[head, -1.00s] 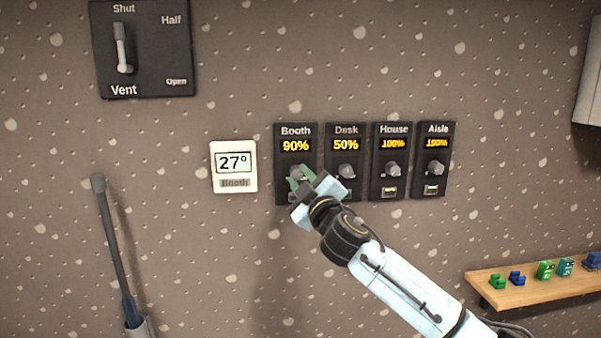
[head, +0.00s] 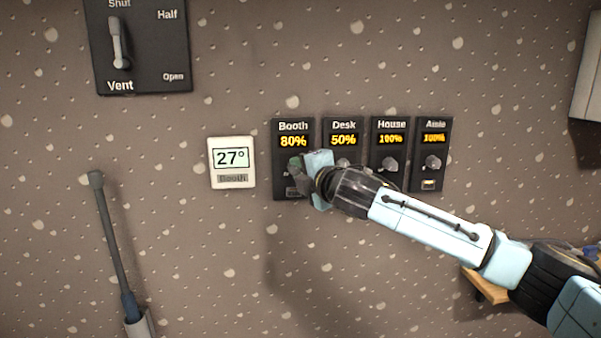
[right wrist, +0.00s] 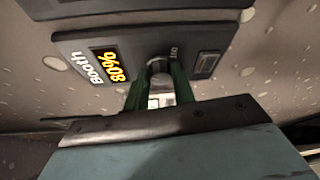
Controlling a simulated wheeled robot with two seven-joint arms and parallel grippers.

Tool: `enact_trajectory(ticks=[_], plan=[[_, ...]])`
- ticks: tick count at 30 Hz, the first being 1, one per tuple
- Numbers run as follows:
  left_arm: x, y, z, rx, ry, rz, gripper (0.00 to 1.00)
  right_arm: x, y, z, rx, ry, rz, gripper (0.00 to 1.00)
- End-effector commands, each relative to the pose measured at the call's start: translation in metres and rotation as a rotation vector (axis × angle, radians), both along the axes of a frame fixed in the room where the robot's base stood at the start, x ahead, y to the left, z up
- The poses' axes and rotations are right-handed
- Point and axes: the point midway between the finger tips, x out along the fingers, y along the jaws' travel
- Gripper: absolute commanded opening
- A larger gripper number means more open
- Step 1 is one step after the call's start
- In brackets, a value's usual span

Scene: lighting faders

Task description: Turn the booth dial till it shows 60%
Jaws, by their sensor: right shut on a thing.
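The booth dial's black panel (head: 281,185) is on the wall and its display reads 80%. In the right wrist view the panel (right wrist: 130,60) also reads 80%, seen turned on its side. My right gripper (head: 297,168) is at the panel, its green fingers on either side of the grey booth knob (right wrist: 160,66) and shut on it. In the head view the gripper hides most of the knob. My left gripper is in neither view.
The Desk panel (head: 344,128) reads 50%, and the House (head: 391,125) and Aisle (head: 435,124) panels read 100%; my right arm passes close to them. A white 27° display (head: 231,178) is left of the booth panel. A vent lever (head: 119,45) is at upper left.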

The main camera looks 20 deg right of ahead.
Motion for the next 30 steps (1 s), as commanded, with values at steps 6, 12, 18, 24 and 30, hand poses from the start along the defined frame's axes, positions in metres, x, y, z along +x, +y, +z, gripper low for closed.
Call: enact_trajectory(ticks=[6, 12, 18, 24, 30], plan=[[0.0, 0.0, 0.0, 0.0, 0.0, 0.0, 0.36, 0.0003, 0.0008, 0.0042, -0.202, 0.034, -0.001, 0.03], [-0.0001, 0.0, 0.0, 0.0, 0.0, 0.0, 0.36, 0.0004, 0.0021, 0.0054, -0.389, 0.069, 0.0, 0.03], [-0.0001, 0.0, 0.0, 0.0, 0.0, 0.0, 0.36, 0.0008, 0.0036, 0.0065, -0.576, 0.104, 0.0, 0.03], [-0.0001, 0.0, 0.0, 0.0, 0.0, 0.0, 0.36, 0.001, 0.0058, 0.0079, -0.763, 0.137, 0.001, 0.03], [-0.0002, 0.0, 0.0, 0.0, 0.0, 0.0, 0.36, 0.0013, 0.0076, 0.0083, -0.951, 0.172, 0.001, 0.03]])
